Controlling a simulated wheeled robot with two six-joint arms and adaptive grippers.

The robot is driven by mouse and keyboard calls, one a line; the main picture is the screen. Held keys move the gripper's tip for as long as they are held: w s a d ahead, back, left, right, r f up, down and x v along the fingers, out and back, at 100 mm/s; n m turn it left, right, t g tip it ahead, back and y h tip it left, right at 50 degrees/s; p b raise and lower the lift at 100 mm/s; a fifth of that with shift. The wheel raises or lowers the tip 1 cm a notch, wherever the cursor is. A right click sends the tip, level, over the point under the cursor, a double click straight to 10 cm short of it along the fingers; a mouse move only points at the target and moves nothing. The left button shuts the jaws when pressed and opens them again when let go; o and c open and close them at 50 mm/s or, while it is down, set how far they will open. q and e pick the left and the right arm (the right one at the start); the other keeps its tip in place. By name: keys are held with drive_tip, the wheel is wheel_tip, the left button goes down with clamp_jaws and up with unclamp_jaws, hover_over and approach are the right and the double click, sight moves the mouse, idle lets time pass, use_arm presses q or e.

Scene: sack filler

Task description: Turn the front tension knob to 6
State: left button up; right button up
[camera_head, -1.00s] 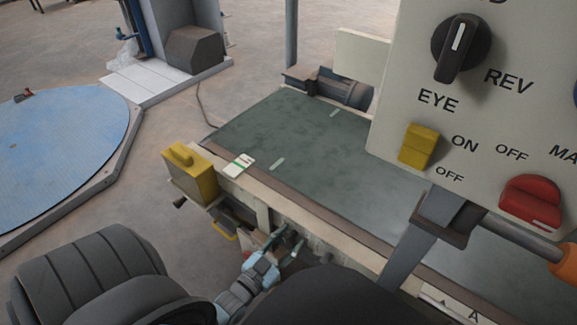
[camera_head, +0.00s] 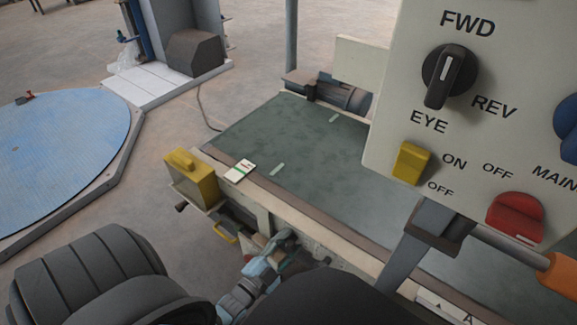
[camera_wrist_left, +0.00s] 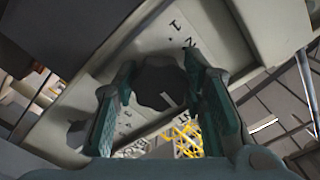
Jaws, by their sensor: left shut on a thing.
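The front tension knob (camera_wrist_left: 158,78) is dark and round with a lobed rim, and sits on a pale panel with printed marks. A short white pointer line shows near its lower right edge. My left gripper (camera_wrist_left: 156,92) has its green-padded fingers on either side of the knob and is shut on it. Some marks show above the knob and others at its lower left, too small and turned to read surely. In the head view my left gripper (camera_head: 284,242) is low at the machine's front side, and the knob is hidden there. My right gripper is not in view.
A control box (camera_head: 405,125) with a black selector, a yellow switch and a red switch hangs at the right. The green conveyor bed (camera_head: 300,150) lies behind my gripper. A yellow box (camera_head: 190,180) sticks out at the machine's left end. A blue turntable (camera_head: 65,145) stands at far left.

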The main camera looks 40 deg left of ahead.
use_arm(q)
drive_tip(key=m+p, duration=0.1)
drive_tip(key=m, duration=0.4)
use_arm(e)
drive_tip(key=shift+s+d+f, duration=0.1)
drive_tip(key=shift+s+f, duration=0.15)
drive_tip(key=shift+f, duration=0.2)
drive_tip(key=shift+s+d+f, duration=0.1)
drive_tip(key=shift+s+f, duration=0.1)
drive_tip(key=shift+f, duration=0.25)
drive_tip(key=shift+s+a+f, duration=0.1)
use_arm(q)
drive_tip(key=o, duration=1.2)
drive_tip(key=shift+s, duration=0.35)
drive_tip(key=s, duration=1.1)
drive_tip(key=shift+s+d, duration=0.1)
drive_tip(key=shift+s, duration=0.1)
